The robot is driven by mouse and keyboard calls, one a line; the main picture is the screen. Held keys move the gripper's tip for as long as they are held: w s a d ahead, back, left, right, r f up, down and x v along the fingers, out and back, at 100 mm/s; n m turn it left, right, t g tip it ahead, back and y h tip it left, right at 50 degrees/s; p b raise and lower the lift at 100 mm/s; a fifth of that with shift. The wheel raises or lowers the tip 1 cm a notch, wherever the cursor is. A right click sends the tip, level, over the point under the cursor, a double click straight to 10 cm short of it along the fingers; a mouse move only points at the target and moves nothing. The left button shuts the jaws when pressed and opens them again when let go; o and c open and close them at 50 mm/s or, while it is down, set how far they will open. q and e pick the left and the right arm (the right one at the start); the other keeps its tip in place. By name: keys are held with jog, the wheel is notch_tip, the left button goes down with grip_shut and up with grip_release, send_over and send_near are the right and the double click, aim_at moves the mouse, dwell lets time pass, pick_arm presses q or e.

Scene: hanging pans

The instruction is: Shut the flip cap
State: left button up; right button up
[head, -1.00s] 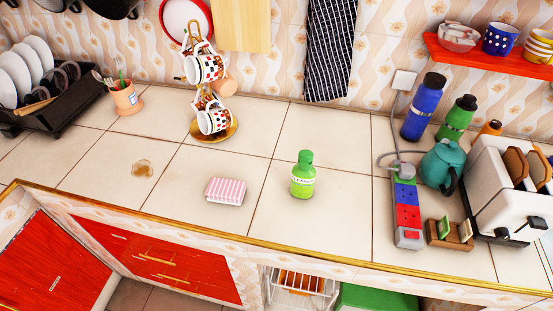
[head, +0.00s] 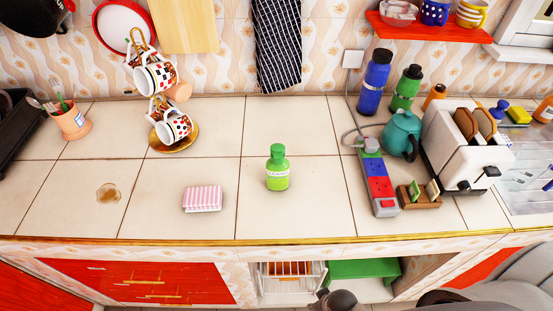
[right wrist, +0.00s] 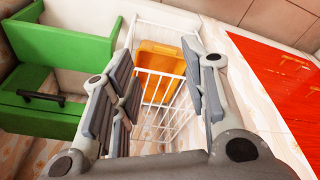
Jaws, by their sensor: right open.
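A light green bottle (head: 277,178) with a darker green cap (head: 277,151) and a pale label stands upright on the tiled counter, near the middle of the head view. It is too small to tell whether the cap is open or shut. My right gripper (right wrist: 158,65) is open and empty in the right wrist view, with a white wire rack beyond its fingers. The bottle does not show in the right wrist view. My left gripper is not in view.
A pink striped sponge (head: 203,198) lies left of the bottle. A mug stand (head: 182,141) is behind left. A power strip (head: 379,183), teal teapot (head: 401,136) and toaster (head: 462,155) stand to the right. Below the counter edge are a wire rack (right wrist: 155,112) and a green box (right wrist: 85,80).

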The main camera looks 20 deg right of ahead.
jog(key=w+r+m+t+h+p, duration=0.1)
jog(key=w+r, duration=0.2)
jog(key=r, duration=1)
jog(key=w+r+t+p, duration=0.1)
jog(key=w+r, duration=0.1)
jog(key=r, duration=1.1)
jog(key=w+r+m+t+h, duration=0.1)
jog(key=w+r+h, duration=0.1)
jog(key=w+d+r+m+t+h, duration=0.1)
jog(key=w+r+m+t, duration=0.1)
jog(key=w+d+r+m+t+h, duration=0.1)
jog(key=w+r+m+h, duration=0.1)
jog(key=w+r, duration=0.1)
jog(key=shift+d+r+t+h, duration=0.1)
jog(key=shift+t+h, duration=0.2)
jog(key=shift+t, duration=0.1)
notch_tip(320, 180, up, 3)
jog(key=w+a+t, duration=0.2)
jog(key=a+t, duration=0.1)
jog(key=t+y, duration=0.1)
jog(key=t, duration=0.4)
send_near(278, 151)
jog(key=p+x, duration=0.6)
jog(key=shift+w+d+f+n, duration=0.15)
jog(key=shift+w+f+n, duration=0.15)
jog(key=shift+w, duration=0.05)
